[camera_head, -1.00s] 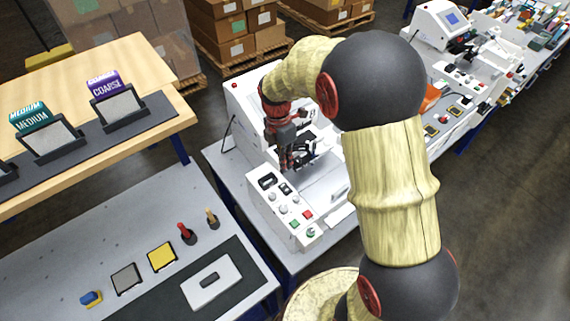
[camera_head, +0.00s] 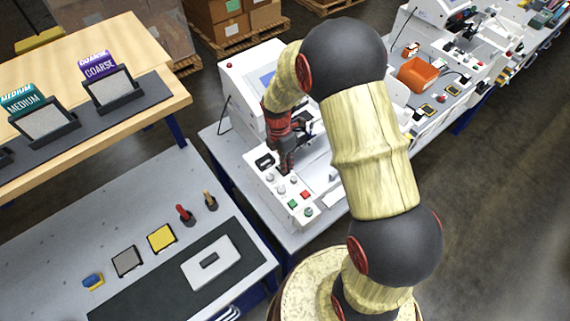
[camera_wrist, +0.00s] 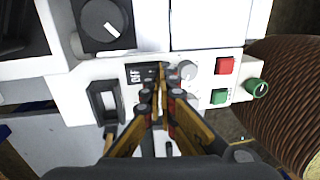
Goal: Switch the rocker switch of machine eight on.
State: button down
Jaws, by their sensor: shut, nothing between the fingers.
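The white machine (camera_head: 241,82) in front of me carries a sloped control panel (camera_head: 311,191). No machine number is readable. In the wrist view, a black switch marked OFF (camera_wrist: 136,74) sits on the panel (camera_wrist: 76,97), partly covered by my fingertips. A larger black-framed part with a pale centre (camera_wrist: 104,102) is left of it; it also shows in the head view (camera_head: 265,161). My gripper (camera_wrist: 163,74) is shut and empty, its tips over or against the right side of the OFF switch; I cannot tell if they touch. In the head view my gripper (camera_head: 286,172) points down at the panel.
Right of the tips are a grey knob (camera_wrist: 190,69), a red button (camera_wrist: 225,65), a green button (camera_wrist: 218,96) and a green knob (camera_wrist: 257,88). A black dial (camera_wrist: 102,24) sits above. A grey bench (camera_head: 170,205) stands left; a second machine (camera_head: 420,22) stands behind right.

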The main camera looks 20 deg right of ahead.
jog(key=shift+s+f+t+b, duration=0.3)
jog(key=shift+f+t+b, duration=0.15)
jog(key=shift+t+b, duration=0.25)
jog(key=shift+w+a+r, duration=0.15)
jog(key=shift+w+r, duration=0.2)
jog(key=shift+w, duration=0.45)
